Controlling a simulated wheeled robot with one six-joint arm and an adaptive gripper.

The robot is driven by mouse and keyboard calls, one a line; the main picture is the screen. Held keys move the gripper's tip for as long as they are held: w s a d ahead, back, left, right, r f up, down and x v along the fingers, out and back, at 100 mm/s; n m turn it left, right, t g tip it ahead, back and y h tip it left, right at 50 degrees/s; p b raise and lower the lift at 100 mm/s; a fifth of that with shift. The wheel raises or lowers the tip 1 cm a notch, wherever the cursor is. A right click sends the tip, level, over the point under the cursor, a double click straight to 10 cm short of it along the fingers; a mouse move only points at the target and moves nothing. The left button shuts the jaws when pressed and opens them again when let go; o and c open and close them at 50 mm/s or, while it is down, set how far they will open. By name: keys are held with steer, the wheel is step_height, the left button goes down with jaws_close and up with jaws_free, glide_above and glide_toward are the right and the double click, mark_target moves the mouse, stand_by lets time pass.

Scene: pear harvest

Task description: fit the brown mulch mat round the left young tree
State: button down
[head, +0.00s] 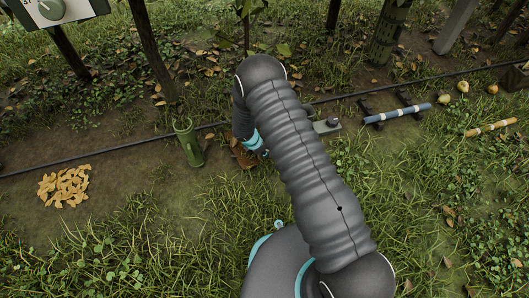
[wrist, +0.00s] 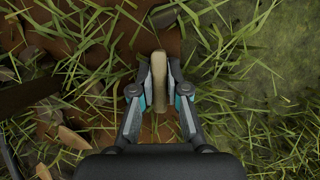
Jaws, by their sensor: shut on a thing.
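In the wrist view my gripper (wrist: 160,72) is shut on an upright tan tab between its two fingers. Brown surface that looks like the mulch mat (wrist: 125,42) lies under and among the grass around the fingers, mostly at the upper left. Whether the tab belongs to it is not clear. In the head view a small brown patch, perhaps the mat (head: 244,157), shows beside my arm; my arm hides most of that spot. A thin leafy stem, perhaps the young tree (head: 247,32), rises behind my arm; its base is hidden.
A green tube (head: 188,142) stands left of my arm. Wood chips (head: 65,186) lie further left. A black hose (head: 100,153) crosses the ground. A blue-and-white stick (head: 397,113) rests on dark supports at right, near a yellow stick (head: 490,127) and fruit (head: 463,86). Dark trunks stand behind.

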stand_by(0.3)
steer(key=c, duration=1.1)
jaws_free()
steer(key=shift+f, duration=0.1)
steer(key=shift+r+p, duration=1.8)
steer(key=shift+r, duration=1.25)
